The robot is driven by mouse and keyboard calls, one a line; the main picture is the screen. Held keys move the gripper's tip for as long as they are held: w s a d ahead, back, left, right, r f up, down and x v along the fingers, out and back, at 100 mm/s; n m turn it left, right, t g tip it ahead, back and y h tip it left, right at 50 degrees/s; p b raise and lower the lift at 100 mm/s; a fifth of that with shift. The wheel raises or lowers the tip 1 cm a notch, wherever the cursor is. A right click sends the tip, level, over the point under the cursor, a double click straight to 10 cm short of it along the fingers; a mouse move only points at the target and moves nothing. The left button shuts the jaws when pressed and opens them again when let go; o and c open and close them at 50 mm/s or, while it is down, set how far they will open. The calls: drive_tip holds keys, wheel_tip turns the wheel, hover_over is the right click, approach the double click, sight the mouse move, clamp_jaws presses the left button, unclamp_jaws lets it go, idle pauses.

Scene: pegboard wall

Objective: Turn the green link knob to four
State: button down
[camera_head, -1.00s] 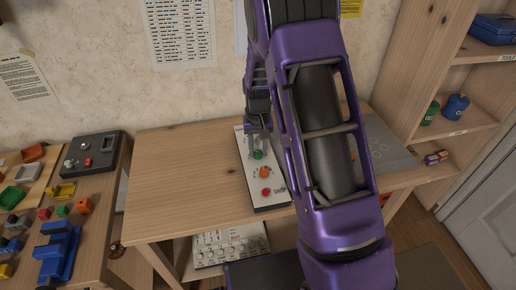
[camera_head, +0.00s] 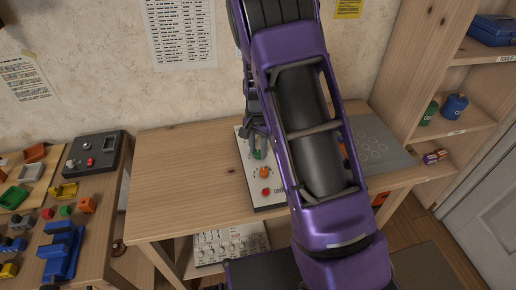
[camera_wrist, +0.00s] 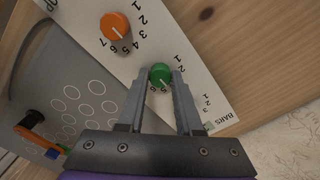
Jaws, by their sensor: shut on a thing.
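The green knob (camera_wrist: 160,73) sits on a white panel (camera_wrist: 185,48) on the table, and also shows partly in the head view (camera_head: 259,155). My gripper (camera_wrist: 160,82) is shut on the knob, one finger on each side. The digits 1 and 2 show to the knob's upper right and a 5 shows just below it. The digits between are hidden by a finger. A pale mark on the knob points roughly down toward my palm in the wrist view; I cannot tell which digit it meets.
An orange knob (camera_head: 264,172), with digits 1 to 7 around it, and a red knob (camera_head: 266,191) are on the same panel. A grey plate with circles (camera_head: 376,146) lies at the right. The table's left half is clear. A shelf (camera_head: 459,132) stands at the right.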

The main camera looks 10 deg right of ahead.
sight(258, 152)
idle(0.4)
drive_tip(key=c, duration=0.6)
unclamp_jaws()
wheel_tip(258, 152, up, 18)
drive_tip(key=shift+f+p, duration=0.25)
drive_tip(key=shift+p, duration=0.65)
